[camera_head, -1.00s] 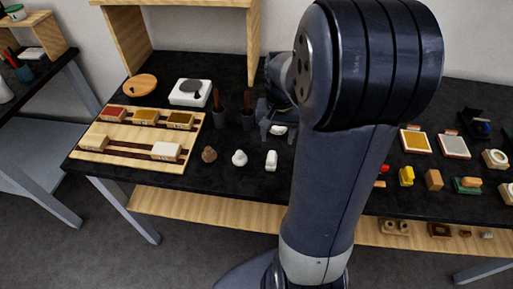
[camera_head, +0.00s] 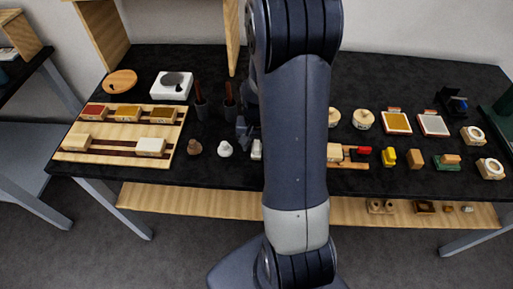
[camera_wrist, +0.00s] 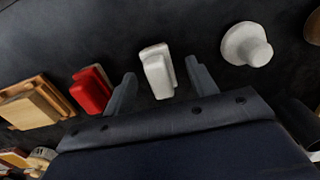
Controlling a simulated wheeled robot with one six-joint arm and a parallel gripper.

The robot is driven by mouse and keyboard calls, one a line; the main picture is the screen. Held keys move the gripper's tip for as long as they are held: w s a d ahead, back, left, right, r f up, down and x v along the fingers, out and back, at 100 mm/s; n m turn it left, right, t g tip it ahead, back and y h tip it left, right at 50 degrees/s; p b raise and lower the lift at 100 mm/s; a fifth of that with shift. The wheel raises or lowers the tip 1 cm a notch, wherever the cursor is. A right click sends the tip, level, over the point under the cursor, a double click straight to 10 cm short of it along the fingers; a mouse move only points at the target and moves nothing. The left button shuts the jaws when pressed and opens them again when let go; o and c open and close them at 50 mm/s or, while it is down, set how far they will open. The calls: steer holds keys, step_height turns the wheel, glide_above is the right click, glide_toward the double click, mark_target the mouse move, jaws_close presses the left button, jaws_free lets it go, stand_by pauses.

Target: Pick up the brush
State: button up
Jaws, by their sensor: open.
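Two brown handles stand upright in dark cups, one on the left (camera_head: 199,92) and one on the right (camera_head: 229,92); they may be brushes, but their lower ends are hidden and I cannot be sure. My gripper (camera_head: 243,130) is low over the black table, just right of the cups and partly hidden by my arm. In the wrist view my gripper (camera_wrist: 160,85) is open. A small white block-like piece (camera_wrist: 157,72) shows between its fingers, with gaps on both sides. A red piece (camera_wrist: 92,90) lies left of the fingers, a white knob (camera_wrist: 247,44) to the right.
A wooden rack (camera_head: 72,157) with coloured blocks stands at the left, with a round wooden disc (camera_head: 120,81) and a white dish (camera_head: 171,86) behind it. Several small blocks and pads, including a yellow one (camera_head: 388,157), fill the right side. The table's front strip is clear.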

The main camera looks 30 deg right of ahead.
steer(key=shift+f, duration=0.25)
steer(key=shift+c, duration=0.2)
steer(key=c, duration=1)
